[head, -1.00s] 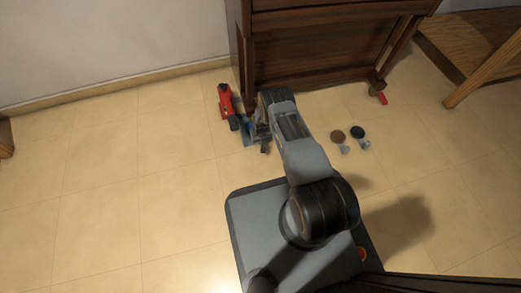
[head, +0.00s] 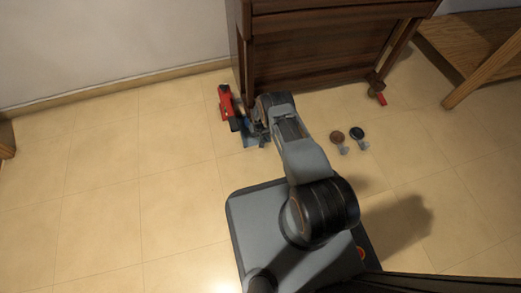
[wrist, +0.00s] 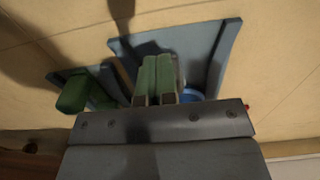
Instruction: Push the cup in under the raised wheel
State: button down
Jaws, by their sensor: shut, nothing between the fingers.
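A round blue cup (wrist: 192,95) shows in part in the wrist view, close beside my fingertips and partly hidden behind my gripper's body. It lies within a blue-grey piece with angled raised edges (wrist: 226,50), which shows in the head view (head: 251,140) on the floor by the piano's left front leg. My gripper (wrist: 157,80) is shut with its green fingers together and empty. In the head view my gripper (head: 260,138) is low beside that leg, largely hidden by my arm. The raised wheel is hidden, and I cannot tell whether the fingers touch the cup.
A red jack-like tool (head: 225,100) stands left of the piano (head: 320,50). A green cylinder (wrist: 75,93) is left of my fingers in the wrist view. A brown disc (head: 337,135), a dark disc (head: 357,132) and a red wedge (head: 380,98) lie right.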

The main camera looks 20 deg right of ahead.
notch_tip(320, 180, up, 8)
jog(key=p, duration=0.5)
jog(key=shift+r, duration=0.25)
notch_tip(320, 180, up, 52)
jog(key=r+t+p, duration=0.1)
jog(key=t+p, duration=0.1)
jog(key=p, duration=1.6)
jog(key=s+r+p, duration=0.5)
jog(key=s+r, duration=0.1)
jog(key=r, duration=0.6)
jog(key=s+r+p, duration=0.5)
jog(key=s+r, duration=0.1)
jog(key=r, duration=0.5)
jog(key=s+r+t+p, duration=0.1)
jog(key=s+r+p, duration=0.6)
jog(key=s+r, duration=0.4)
jog(key=s, duration=0.2)
jog(key=shift+s+a+t+p, duration=0.3)
jog(key=shift+s+a, duration=0.05)
jog(key=shift+a, duration=0.05)
